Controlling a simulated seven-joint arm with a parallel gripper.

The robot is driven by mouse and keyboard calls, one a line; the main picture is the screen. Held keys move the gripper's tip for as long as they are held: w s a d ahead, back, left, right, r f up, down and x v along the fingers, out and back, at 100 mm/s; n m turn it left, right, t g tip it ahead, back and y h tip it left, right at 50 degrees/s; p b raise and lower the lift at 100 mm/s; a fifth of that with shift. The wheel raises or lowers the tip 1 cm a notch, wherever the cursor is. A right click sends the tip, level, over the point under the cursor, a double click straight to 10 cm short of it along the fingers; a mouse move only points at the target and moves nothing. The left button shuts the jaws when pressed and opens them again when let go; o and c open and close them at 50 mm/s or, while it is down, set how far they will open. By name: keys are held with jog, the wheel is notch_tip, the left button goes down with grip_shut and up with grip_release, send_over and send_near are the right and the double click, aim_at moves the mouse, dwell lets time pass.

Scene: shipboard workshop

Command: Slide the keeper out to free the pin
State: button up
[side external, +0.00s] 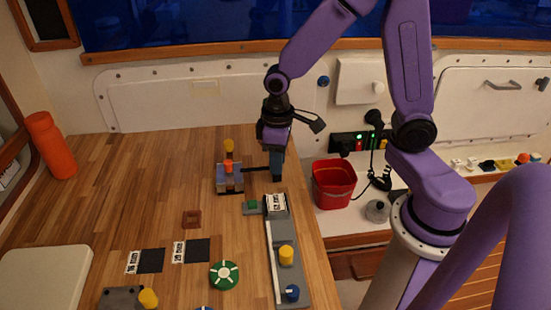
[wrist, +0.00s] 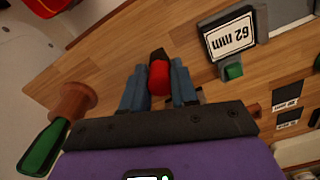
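The fixture (side external: 230,184) is a small grey-blue block on a dark base on the wooden bench, in the side view. An orange-red knob (side external: 228,166), seemingly the pin's head, stands up at its top. The keeper (side external: 257,169) shows as a dark bar running from the fixture's right side to my gripper (side external: 277,170). The fixture is hidden below the gripper there.
A 62 mm display (side external: 276,204) with a green button (side external: 252,207) stands just in front of my gripper. A red bin (side external: 334,184) is to the right, beyond the bench edge. A yellow-topped item (side external: 229,146) stands behind the fixture. Bench left of the fixture is clear.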

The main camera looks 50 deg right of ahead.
jog(key=o, duration=0.3)
jog(key=shift+o, duration=0.2)
jog(key=shift+r, duration=0.1)
notch_tip(320, 180, up, 17)
jog(key=shift+r, duration=0.15)
dwell(0.4)
jog(key=s+f+n, duration=0.3)
jog(key=s+f, duration=0.2)
jog(key=s, duration=0.4)
jog(key=s+f+n, duration=0.4)
jog(key=s+f, duration=0.1)
jog(key=s, duration=0.4)
jog(key=shift+s+f, duration=0.25)
jog(key=shift+s, duration=0.1)
